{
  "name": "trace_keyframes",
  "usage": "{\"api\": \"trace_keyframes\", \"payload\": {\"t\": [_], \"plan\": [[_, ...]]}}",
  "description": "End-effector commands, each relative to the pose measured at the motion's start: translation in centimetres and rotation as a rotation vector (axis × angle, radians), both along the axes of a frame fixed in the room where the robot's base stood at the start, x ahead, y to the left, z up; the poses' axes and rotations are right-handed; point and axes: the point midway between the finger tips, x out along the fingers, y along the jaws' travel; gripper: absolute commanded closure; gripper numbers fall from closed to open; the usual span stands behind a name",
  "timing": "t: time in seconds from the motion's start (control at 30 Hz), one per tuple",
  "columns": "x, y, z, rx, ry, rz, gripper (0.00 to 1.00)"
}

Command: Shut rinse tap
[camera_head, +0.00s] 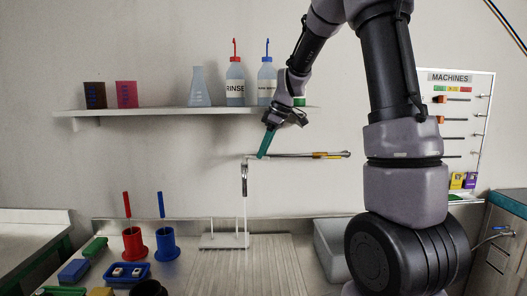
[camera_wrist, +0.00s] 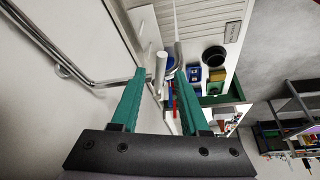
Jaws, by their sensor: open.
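The tap is a chrome pipe (camera_head: 300,155) running along the wall, with a spout (camera_head: 244,180) turned down at its left end. An orange-yellow part (camera_head: 328,155) sits toward the pipe's right end. A thin pale column runs below the spout; I cannot tell whether it is water or a rod. My gripper (camera_head: 262,156) has teal fingers pointing down at the pipe's left end. In the wrist view the gripper (camera_wrist: 160,73) is open, with a pale cylinder (camera_wrist: 160,66) between the fingertips. The chrome pipe (camera_wrist: 45,45) passes left of the left finger. Contact is unclear.
A wall shelf (camera_head: 150,111) above holds a rinse bottle (camera_head: 236,88), another bottle, a flask and two boxes. Red (camera_head: 134,240) and blue (camera_head: 166,242) holders stand on the counter at left. A ribbed drainboard (camera_head: 245,272) and grey basin (camera_head: 328,245) lie below. A machines board (camera_head: 440,78) hangs right.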

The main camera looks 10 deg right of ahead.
Motion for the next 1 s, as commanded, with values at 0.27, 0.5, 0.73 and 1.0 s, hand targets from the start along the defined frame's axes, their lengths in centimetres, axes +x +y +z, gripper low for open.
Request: {"api": "trace_keyframes", "payload": {"t": [0.27, 0.5, 0.73, 1.0], "plan": [[-0.9, -1.8, 4.7, -0.001, -0.006, -0.002, 0.55], [-1.7, -3.1, 8.5, 0.0, -0.005, -0.001, 0.55], [-2.0, -3.5, 9.6, 0.0, -0.002, -0.001, 0.55], [-2.1, -3.3, 9.5, -0.005, 0.0, 0.006, 0.82]]}}
